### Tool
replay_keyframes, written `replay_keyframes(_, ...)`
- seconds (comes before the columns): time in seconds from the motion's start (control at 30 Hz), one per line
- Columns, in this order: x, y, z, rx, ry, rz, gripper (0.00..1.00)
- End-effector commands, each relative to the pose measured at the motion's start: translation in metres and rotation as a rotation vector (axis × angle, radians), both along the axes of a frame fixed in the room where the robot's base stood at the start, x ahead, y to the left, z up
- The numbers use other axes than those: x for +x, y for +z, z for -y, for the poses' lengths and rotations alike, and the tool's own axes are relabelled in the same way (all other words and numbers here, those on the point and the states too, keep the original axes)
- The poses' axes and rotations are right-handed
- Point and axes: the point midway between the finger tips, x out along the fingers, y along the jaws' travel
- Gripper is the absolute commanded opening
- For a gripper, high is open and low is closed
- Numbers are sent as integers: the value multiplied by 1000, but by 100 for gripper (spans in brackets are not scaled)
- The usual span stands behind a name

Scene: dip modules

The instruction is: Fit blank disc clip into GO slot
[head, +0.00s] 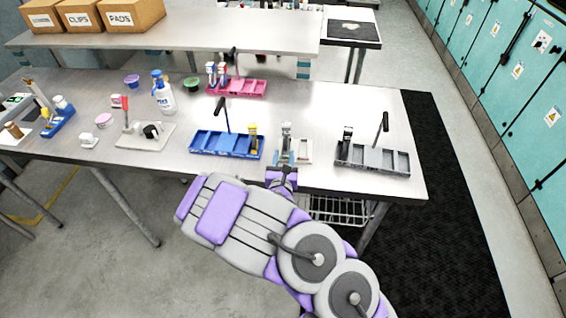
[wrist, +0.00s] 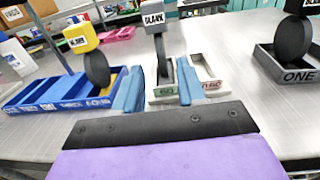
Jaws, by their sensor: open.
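The blank clip (wrist: 154,20) has a grey block top marked BLANK and a grey stem. It stands upright at the left part of a pale gauge block (wrist: 207,66), by its green GO label; a red label is on the right part. I cannot tell how deep its lower end sits. It also shows in the head view (head: 287,130), on the gauge block (head: 304,152) at the table's front edge. My gripper (wrist: 157,92) is open, its blue fingers apart in front of the clip. In the head view my gripper (head: 283,165) is just in front of the block.
A blue tray (wrist: 40,98) with a yellow clip (wrist: 80,38) stands left. A grey tray (wrist: 282,68) with a black disc (wrist: 293,38) stands right. A pink tray (head: 240,89) lies farther back. Bare table separates the block from the grey tray.

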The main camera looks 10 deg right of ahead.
Motion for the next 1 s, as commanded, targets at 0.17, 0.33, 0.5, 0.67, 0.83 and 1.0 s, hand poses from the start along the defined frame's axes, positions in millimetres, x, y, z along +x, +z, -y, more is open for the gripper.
replay_keyframes(0.17, -19, -1, -6, -1, 2, -4, 40)
replay_keyframes(0.33, -27, -1, -7, 1, 0, -3, 40)
replay_keyframes(0.5, -29, -1, -7, 1, -2, -2, 40)
replay_keyframes(0.67, -29, 26, 13, 14, -73, 58, 40)
replay_keyframes(0.83, -49, 105, 83, 62, -331, 235, 40)
replay_keyframes(1.0, -109, 174, 161, 152, -663, 414, 40)
